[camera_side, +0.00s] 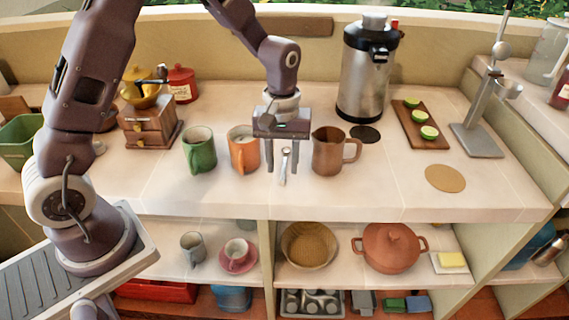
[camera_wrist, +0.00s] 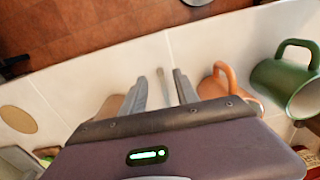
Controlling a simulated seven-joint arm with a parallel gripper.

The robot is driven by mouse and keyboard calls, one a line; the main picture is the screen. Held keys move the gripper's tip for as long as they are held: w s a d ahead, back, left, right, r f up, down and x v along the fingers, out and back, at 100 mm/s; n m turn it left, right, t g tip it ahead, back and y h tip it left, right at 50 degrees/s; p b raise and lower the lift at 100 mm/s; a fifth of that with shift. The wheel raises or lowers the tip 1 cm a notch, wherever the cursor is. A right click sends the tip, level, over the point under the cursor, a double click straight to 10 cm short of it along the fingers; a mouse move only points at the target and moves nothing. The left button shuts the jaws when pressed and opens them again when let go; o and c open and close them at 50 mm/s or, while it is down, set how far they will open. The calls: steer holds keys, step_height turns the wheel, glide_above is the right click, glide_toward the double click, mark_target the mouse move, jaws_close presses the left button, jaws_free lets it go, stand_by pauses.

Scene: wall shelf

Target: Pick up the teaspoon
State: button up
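The teaspoon (camera_side: 283,170) is a small silver spoon on the pale tiled counter, with its length running toward the counter's front edge. My gripper (camera_side: 283,172) points down over it. Its two fingers are open, one on each side of the spoon in the picture. In the wrist view the thin grey spoon (camera_wrist: 162,84) shows between the open fingers (camera_wrist: 159,78), with a gap on both sides. Part of the spoon is hidden behind the gripper body in that view. I cannot tell the exact height of the fingertips above the counter.
A brown jug (camera_side: 327,152) stands close right of my gripper, and an orange mug (camera_side: 243,152) close left. A green mug (camera_side: 200,152) is farther left. A steel dispenser (camera_side: 362,85) and lime board (camera_side: 420,125) stand behind right. The counter's front strip is clear.

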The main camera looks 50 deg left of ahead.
mark_target(283, 180)
step_height(283, 180, down, 4)
steer(key=shift+r, duration=0.1)
jaws_close()
steer(key=shift+r, duration=0.1)
